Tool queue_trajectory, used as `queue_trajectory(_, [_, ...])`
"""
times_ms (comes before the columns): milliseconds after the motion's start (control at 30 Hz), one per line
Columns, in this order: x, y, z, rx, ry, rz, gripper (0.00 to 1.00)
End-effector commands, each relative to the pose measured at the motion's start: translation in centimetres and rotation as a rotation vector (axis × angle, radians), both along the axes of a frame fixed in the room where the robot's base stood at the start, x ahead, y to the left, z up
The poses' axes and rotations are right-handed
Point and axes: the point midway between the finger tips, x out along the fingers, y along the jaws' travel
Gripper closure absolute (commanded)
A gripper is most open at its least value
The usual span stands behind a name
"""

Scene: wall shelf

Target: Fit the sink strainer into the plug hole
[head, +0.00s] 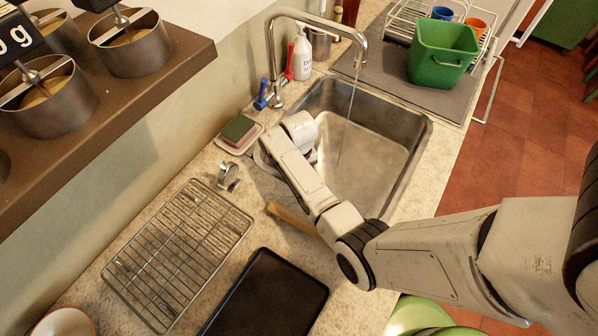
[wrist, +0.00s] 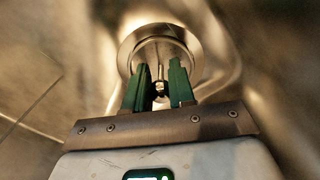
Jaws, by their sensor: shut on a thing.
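In the wrist view, my gripper (wrist: 161,72) has two green fingers shut on the small metal knob of the sink strainer (wrist: 159,88). A round, shiny metal rim (wrist: 128,52) surrounds the area just beyond the fingertips. I cannot tell whether this rim belongs to the strainer or to the plug hole, nor whether the strainer is seated. In the head view, my arm reaches over the left side of the steel sink (head: 378,150). The arm hides my gripper, the strainer and the plug hole there.
Water runs from the tall tap (head: 272,55) into the sink. A sponge (head: 238,128) on a dish, a wire rack (head: 180,250) and a black tray (head: 268,295) lie on the counter. A green tub (head: 442,55) stands beyond the sink. A shelf (head: 130,90) overhangs the left.

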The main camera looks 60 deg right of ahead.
Motion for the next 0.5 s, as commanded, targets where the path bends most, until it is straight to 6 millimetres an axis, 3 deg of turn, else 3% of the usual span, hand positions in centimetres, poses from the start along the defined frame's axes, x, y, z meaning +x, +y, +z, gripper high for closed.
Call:
queue_trajectory(300, [0.02,-0.01,-0.79,0.0,-0.001,0.0,1.0])
queue_trajectory(333, [0.02,-0.01,-0.76,0.0,-0.001,0.0,0.75])
queue_trajectory(500, [0.02,-0.01,-0.69,0.0,-0.001,0.0,0.59])
